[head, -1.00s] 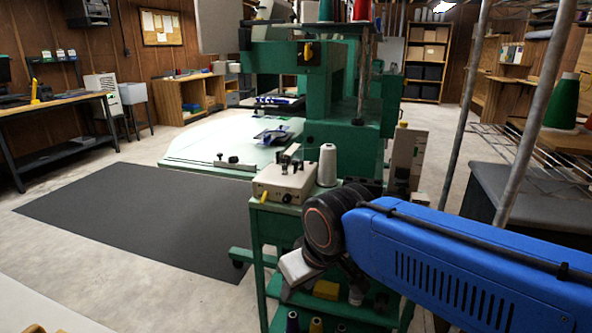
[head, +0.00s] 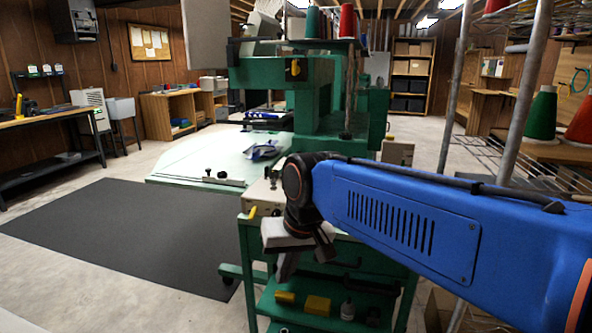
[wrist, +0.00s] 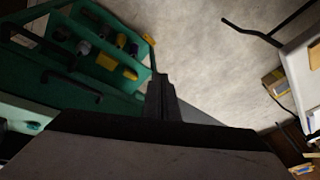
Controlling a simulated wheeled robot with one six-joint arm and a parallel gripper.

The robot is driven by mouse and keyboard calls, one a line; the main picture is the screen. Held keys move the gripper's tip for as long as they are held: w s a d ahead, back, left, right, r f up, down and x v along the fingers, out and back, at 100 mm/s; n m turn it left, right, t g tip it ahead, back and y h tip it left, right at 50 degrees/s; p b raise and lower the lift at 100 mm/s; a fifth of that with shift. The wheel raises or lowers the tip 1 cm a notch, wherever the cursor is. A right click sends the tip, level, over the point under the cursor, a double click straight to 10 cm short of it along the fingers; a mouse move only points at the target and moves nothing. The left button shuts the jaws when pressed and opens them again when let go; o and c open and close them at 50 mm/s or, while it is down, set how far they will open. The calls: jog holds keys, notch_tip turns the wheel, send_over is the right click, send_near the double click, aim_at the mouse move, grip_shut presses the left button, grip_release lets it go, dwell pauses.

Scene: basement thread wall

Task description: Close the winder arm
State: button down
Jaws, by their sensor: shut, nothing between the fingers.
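The winder looks to be the beige box (head: 258,195) on top of the green cart (head: 247,232) in the head view. A yellow lever (head: 252,211) is at its lower left front and small dark fittings show on its top. My arm covers most of the box, and I cannot make out the winder arm's position. My gripper (head: 287,266) points down in front of the cart, below the box and apart from it. In the wrist view, my gripper (wrist: 162,98) has its dark fingers together with nothing between them.
A large green machine with a pale table (head: 215,155) stands behind. A grey metal post (head: 530,90) and wire shelf are at right. The dark floor mat (head: 120,235) at left is clear.

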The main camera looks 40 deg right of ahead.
jog(key=w+d+r+m+g+y, duration=0.1)
jog(key=w+d+r+m, duration=0.45)
jog(key=w+r, duration=0.2)
jog(key=w+d+r+m+y, duration=0.1)
jog(key=w+d+r+m, duration=0.2)
jog(key=d, duration=0.4)
jog(key=w+d+r+m+y, duration=0.2)
jog(key=d+r+m, duration=0.4)
jog(key=d, duration=0.2)
jog(key=w+d+r+m+y, duration=0.2)
jog(key=w+d+r+m, duration=0.1)
jog(key=d, duration=0.4)
jog(key=shift+w+d+r+m+t, duration=0.35)
jog(key=shift+r+m, duration=0.4)
jog(key=shift+r, duration=0.15)
send_near(286, 182)
jog(key=s+f, duration=0.2)
jog(key=shift+w+a+f, duration=0.3)
jog(key=shift+w+a, duration=0.25)
jog(key=shift+a, duration=0.2)
jog(key=shift+w+a+f, duration=0.3)
jog(key=shift+w+a, duration=0.25)
jog(key=shift+a, duration=0.25)
